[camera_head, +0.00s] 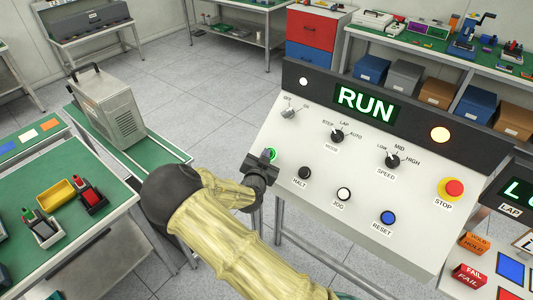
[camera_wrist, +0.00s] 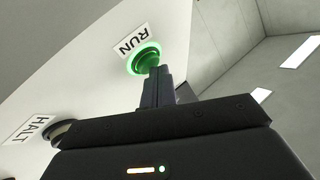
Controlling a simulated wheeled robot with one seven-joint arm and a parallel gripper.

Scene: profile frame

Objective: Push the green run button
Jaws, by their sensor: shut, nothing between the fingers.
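The green run button (camera_head: 271,154) is on the left of the white sloped control panel (camera_head: 320,165), and its ring glows green. It also shows in the wrist view (camera_wrist: 146,59), below the RUN label (camera_wrist: 132,40). My gripper (camera_head: 267,156) is shut and empty. Its fingertips (camera_wrist: 157,70) are at the button's face and overlap its lower edge in the wrist view; they appear to touch it. The fingers hide part of the button.
The black HALT button (camera_head: 304,173) is close to the right of my gripper. JOG (camera_head: 344,194), blue RESET (camera_head: 388,218) and red STOP (camera_head: 454,188) buttons lie farther right. Knobs sit above them. A green-topped bench (camera_head: 90,235) with tools stands at left.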

